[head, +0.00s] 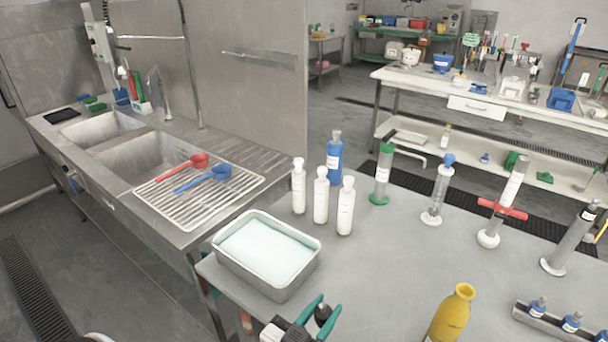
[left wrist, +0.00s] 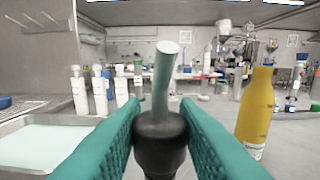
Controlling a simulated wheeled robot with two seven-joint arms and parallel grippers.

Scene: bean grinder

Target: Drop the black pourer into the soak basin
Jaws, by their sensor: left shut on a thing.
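The soak basin (head: 267,252) is a grey metal tray of pale liquid near the front left corner of the table. It also shows at the left edge of the left wrist view (left wrist: 22,150). My left gripper (head: 322,308), with teal fingers, is just right of and in front of the basin. In the left wrist view the fingers (left wrist: 160,140) are shut on the black pourer (left wrist: 160,135), which has a black stopper body and a pale angled spout. In the head view the pourer (head: 322,314) shows only as a small dark piece between the fingers. My right gripper is not in view.
A yellow bottle (head: 452,314) stands right of my left gripper. Several white bottles (head: 321,195) and a blue bottle (head: 334,157) stand behind the basin. A sink counter with a drying rack (head: 200,190) is to the left. Table between gripper and yellow bottle is clear.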

